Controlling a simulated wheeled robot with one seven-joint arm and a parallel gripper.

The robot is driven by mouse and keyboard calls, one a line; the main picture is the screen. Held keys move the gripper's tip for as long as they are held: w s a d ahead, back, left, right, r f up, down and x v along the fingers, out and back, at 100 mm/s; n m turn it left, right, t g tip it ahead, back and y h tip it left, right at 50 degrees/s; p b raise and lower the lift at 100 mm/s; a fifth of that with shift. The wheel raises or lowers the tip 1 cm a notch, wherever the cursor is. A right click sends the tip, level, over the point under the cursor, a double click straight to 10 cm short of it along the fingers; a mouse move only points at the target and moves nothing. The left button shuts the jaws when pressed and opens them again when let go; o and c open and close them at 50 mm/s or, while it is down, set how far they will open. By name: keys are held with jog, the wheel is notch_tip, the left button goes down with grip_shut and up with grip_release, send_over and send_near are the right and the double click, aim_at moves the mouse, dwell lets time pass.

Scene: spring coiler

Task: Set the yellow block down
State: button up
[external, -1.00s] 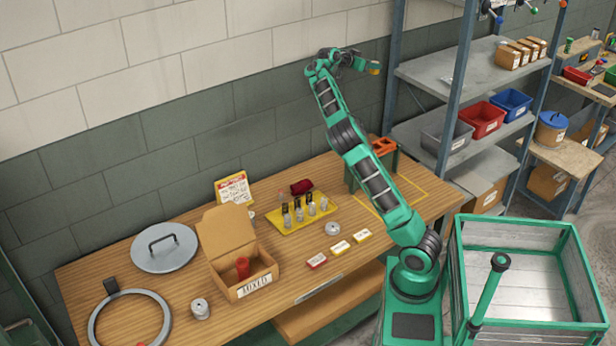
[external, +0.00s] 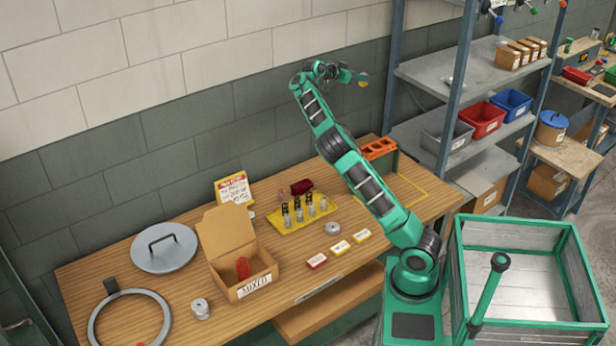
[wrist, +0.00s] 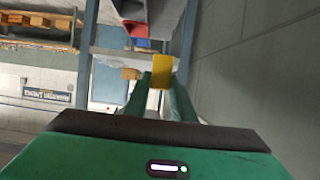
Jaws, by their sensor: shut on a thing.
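The yellow block (wrist: 161,72) is between the two green fingers of my gripper (wrist: 160,84) in the wrist view. My gripper is shut on it. In the external view my gripper (external: 358,77) is raised high above the back right of the workbench (external: 180,290), in front of the grey wall. There the yellow block (external: 363,81) shows as a small spot at the gripper's tip, well clear of any surface.
A green stand with an orange top (external: 379,148) is at the bench's right end, by a yellow outlined area. A yellow tray (external: 290,222) holds several small parts. An open cardboard box (external: 255,290) is further left. Metal shelves (external: 450,80) stand right of the bench.

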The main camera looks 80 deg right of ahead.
notch_tip(320, 180, down, 25)
jog(key=s+d+f, duration=0.2)
jog(key=d, duration=0.1)
jog(key=s+d+f, duration=0.1)
jog(key=d+f, duration=0.1)
jog(key=d, duration=0.1)
jog(key=s+d+f, duration=0.2)
jog(key=d+f, duration=0.1)
jog(key=d, duration=0.1)
jog(key=shift+s+d+f, duration=0.1)
jog(key=shift+s, duration=0.2)
jog(key=shift+f, duration=2.05)
jog(key=shift+f, duration=0.1)
jog(key=o, duration=1)
jog(key=v, duration=1.2)
